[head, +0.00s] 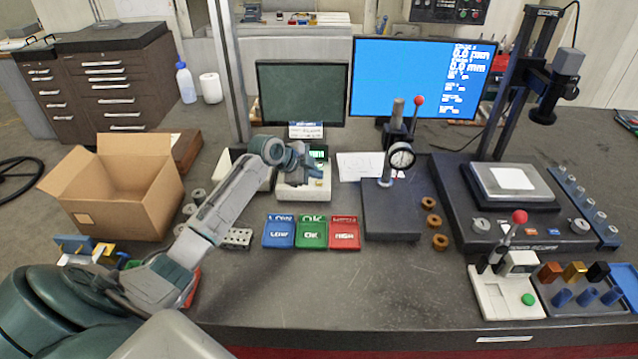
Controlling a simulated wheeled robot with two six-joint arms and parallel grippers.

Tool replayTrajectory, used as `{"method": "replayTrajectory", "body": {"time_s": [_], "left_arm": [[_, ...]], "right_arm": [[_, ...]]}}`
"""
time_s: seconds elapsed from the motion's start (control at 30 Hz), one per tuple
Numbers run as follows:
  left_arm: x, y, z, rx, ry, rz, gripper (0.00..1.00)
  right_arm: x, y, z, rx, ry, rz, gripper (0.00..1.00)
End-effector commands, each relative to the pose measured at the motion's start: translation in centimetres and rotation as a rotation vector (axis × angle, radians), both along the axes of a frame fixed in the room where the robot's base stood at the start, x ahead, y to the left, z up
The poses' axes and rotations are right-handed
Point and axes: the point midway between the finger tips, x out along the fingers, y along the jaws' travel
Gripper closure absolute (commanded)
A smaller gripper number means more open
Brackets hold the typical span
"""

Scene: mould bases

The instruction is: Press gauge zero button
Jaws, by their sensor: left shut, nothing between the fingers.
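My left gripper (306,168) is shut and empty. Its arm reaches in from the lower left, and the fingers point down over a small white device (316,193) with a green display (318,154). The gripper hides part of this device's top, and I cannot tell whether the fingers touch it or where its buttons are. A dial gauge (402,155) with a round white face stands on a dark stand (392,222) to the right. A green button (527,299) shows on a white fixture (490,300) at the front right. My right gripper is not in view.
Blue, green and red trays (344,240) lie in front of the device. Orange rings (440,242) lie beside the dial stand. An open cardboard box (115,200) stands left. A measuring machine (515,185) and two monitors (300,92) stand behind. The front middle of the table is clear.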

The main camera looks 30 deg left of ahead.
Motion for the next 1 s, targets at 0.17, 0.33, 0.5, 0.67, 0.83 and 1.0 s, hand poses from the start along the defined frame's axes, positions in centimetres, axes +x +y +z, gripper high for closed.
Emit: {"method": "replayTrajectory", "body": {"time_s": [0.17,0.33,0.5,0.67,0.83,1.0], "left_arm": [[0.0,0.01,0.01,0.0,0.0,0.0,1.0],[0.0,0.01,0.01,0.0,0.0,0.0,1.0],[0.0,0.01,0.01,0.0,0.0,0.0,1.0],[0.0,0.01,0.01,0.0,0.0,0.0,1.0],[0.0,0.01,0.01,0.0,0.0,0.0,1.0],[0.0,0.01,0.01,0.0,0.0,0.0,1.0]], "right_arm": [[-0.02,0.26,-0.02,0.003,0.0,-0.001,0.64],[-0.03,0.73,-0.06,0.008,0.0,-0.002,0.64],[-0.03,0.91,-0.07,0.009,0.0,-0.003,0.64],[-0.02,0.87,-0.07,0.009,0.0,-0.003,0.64],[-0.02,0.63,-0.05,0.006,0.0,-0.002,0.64],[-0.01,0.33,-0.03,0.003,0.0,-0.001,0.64]]}}
